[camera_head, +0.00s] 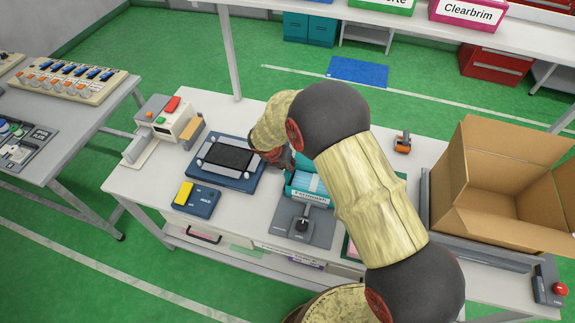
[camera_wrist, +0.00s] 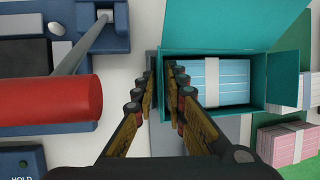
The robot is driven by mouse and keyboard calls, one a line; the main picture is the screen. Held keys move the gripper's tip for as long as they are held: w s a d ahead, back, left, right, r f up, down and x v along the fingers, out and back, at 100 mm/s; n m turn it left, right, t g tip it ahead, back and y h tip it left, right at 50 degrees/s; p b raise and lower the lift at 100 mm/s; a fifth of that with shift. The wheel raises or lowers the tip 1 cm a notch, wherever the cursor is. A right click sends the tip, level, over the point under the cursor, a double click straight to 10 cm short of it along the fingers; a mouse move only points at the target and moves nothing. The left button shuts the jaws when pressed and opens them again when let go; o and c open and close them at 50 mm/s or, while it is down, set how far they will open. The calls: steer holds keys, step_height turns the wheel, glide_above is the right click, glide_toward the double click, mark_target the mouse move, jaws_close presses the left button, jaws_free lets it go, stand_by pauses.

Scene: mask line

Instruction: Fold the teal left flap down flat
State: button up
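The teal box (camera_head: 308,184) stands on the bench, partly hidden by my arm in the head view. In the wrist view the open teal box (camera_wrist: 262,107) holds a pale blue stack (camera_wrist: 218,82) with a white band. A wide teal flap (camera_wrist: 235,25) spreads at its top side, and another flap (camera_wrist: 284,75) stands out at its right. My gripper (camera_wrist: 162,78) is over the box's left edge, its fingers apart with a narrow gap. The left flap is hard to make out behind the fingers. I cannot tell whether they touch it.
A red handle (camera_wrist: 50,108) on a grey rod lies close left of my fingers. A blue-and-black machine (camera_head: 228,160) and a blue switch box (camera_head: 196,199) stand left of the box. Pink bundles (camera_wrist: 288,143) lie at its right. A large open carton (camera_head: 480,215) stands farther right.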

jaws_close()
steer(key=shift+d, duration=0.1)
stand_by(0.4)
steer(key=d+t+y, duration=0.1)
steer(key=y, duration=0.1)
steer(key=m+y, duration=0.1)
steer(key=s+d+t+y, duration=0.1)
steer(key=y, duration=0.1)
steer(key=shift+d+f+t+y, duration=0.25)
steer(key=shift+d+t+y, duration=0.05)
steer(key=y+b, duration=0.1)
steer(key=b, duration=0.1)
steer(key=d+f+m+t+y+b, duration=0.1)
steer(key=y+b, duration=0.1)
steer(key=shift+s+f+t, duration=0.1)
steer(key=shift+s+t, duration=0.2)
steer(key=b, duration=0.1)
steer(key=y+b, duration=0.1)
steer(key=t+y+b, duration=0.1)
steer(key=b, duration=0.1)
steer(key=shift+s+d+f+m, duration=0.15)
steer(key=shift+d+f+m, duration=0.15)
steer(key=shift+m, duration=0.1)
steer(key=shift+d+y+b, duration=0.1)
steer(key=shift+y+b, duration=0.4)
steer(key=shift+b, duration=0.1)
steer(key=shift+t, duration=0.3)
steer(key=shift+c, duration=0.2)
jaws_free()
steer(key=shift+r, duration=0.1)
